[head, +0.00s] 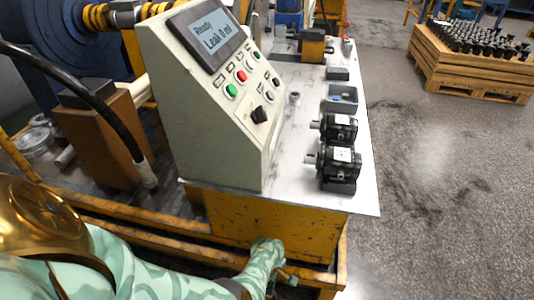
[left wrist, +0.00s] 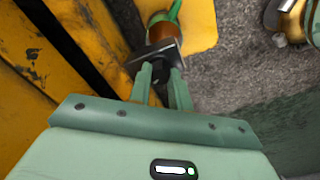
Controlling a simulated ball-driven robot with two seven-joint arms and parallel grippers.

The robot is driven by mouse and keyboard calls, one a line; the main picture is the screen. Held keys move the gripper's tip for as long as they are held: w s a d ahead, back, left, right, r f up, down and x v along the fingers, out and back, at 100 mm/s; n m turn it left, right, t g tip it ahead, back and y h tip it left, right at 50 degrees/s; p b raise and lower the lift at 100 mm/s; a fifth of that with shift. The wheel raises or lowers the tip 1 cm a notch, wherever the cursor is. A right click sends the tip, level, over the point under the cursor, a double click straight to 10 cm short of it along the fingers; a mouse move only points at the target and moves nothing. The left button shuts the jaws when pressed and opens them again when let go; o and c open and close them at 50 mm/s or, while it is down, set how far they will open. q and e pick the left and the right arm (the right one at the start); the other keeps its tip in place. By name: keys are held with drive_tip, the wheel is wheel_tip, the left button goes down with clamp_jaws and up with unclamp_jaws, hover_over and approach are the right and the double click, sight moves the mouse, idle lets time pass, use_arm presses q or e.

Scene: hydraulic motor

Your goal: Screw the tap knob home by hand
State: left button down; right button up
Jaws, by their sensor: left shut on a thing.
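My left gripper (head: 282,270) is low at the front of the yellow bench base in the head view. In the left wrist view its two green fingers (left wrist: 160,84) point away and are closed around a small dark piece at a grey flat-edged part (left wrist: 150,54), which I take for the tap knob. The fingers and the hand hide much of it. Just beyond it is a brown-orange round body (left wrist: 163,30) with a green piece on top. How far the knob is screwed in cannot be told. My right gripper is not in view.
A yellow steel frame (head: 275,228) surrounds the hand. Above stands a control console (head: 205,95) whose screen reads "Ready, Leak 0 ml". Two black motors (head: 338,160) sit on the white bench top. A pallet box (head: 465,75) of parts stands far right. Floor to the right is clear.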

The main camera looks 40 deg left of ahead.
use_arm(q)
drive_tip(key=m, duration=0.3)
drive_tip(key=shift+m+p, duration=0.4)
drive_tip(key=shift+m, duration=0.4)
drive_tip(key=m, duration=0.4)
drive_tip(key=shift+m+p, duration=0.3)
drive_tip(key=shift+p, duration=0.05)
drive_tip(key=m, duration=0.4)
drive_tip(key=shift+m, duration=0.3)
drive_tip(key=m, duration=0.9)
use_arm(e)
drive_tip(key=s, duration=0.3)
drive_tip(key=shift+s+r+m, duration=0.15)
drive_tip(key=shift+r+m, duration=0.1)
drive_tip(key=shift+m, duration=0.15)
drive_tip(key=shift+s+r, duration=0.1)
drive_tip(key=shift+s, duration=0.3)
